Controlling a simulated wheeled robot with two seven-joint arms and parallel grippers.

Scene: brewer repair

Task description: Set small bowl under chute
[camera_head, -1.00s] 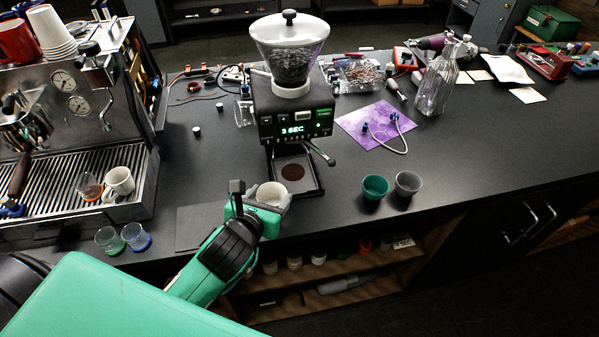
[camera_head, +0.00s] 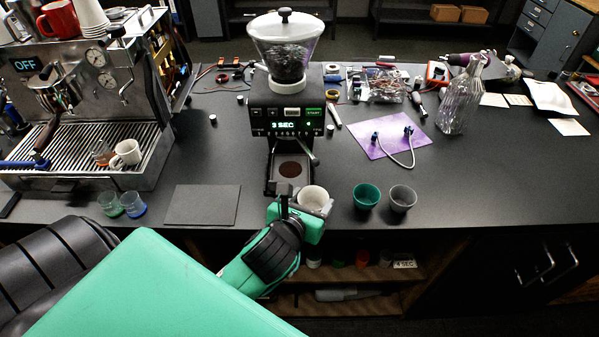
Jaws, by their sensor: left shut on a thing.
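A small white bowl (camera_head: 313,197) is in my left gripper (camera_head: 306,207), which is shut on it at the counter's front edge. The bowl is upright, at the front right of the grinder's tray and not under the chute. The black grinder (camera_head: 290,120) has a clear hopper of beans and a display reading 3 SEC. Its chute is hard to make out below the display. A round patch of brown grounds (camera_head: 290,169) lies on the tray (camera_head: 275,181) below. My right gripper is not in view.
A green cup (camera_head: 366,196) and a grey cup (camera_head: 402,198) stand right of the bowl. A dark mat (camera_head: 202,205) lies to the left. An espresso machine (camera_head: 85,100) fills the left side. A purple mat (camera_head: 390,139) with a cable lies to the right.

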